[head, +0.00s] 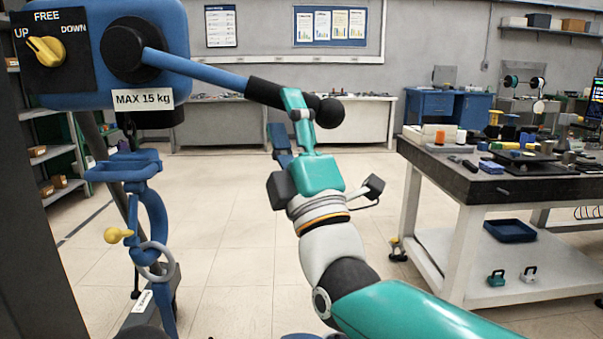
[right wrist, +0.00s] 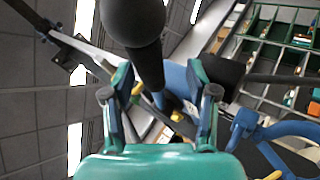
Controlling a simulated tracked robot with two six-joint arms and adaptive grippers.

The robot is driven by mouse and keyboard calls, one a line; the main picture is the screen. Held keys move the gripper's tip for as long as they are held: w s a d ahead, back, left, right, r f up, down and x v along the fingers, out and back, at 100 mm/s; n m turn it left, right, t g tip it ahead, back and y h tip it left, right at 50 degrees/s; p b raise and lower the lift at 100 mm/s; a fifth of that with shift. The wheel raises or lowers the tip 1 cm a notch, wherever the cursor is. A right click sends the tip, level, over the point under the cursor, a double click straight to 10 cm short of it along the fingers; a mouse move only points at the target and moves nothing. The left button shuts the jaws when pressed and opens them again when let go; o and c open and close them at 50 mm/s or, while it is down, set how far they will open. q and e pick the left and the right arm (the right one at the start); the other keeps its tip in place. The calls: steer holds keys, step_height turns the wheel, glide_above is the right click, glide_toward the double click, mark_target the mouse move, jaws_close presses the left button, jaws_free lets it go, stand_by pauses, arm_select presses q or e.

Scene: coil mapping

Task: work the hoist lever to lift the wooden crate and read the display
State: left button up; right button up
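A blue hoist (head: 105,88) labelled MAX 15 kg fills the upper left of the head view. Its yellow selector knob (head: 45,50) points up-left, towards UP. The hoist lever (head: 205,72) slants slightly down to the right and ends in a black grip and ball (head: 329,112). My right gripper (head: 290,118) is at the black grip. In the right wrist view, the lever (right wrist: 150,68) passes between its spread fingers (right wrist: 162,95), with gaps beside it. A blue hook (head: 153,225) with a yellow knob and grey ring hangs below the hoist. The wooden crate and my left gripper are not in view.
A dark-topped workbench (head: 500,184) with tools and spools stands at right. A dark screen (head: 597,95) is cut off at the right edge, its text unreadable. Shelves with small boxes stand at left. The floor (head: 235,235) in the middle is clear.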

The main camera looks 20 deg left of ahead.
steer(key=v, duration=1)
steer(key=shift+s, duration=0.2)
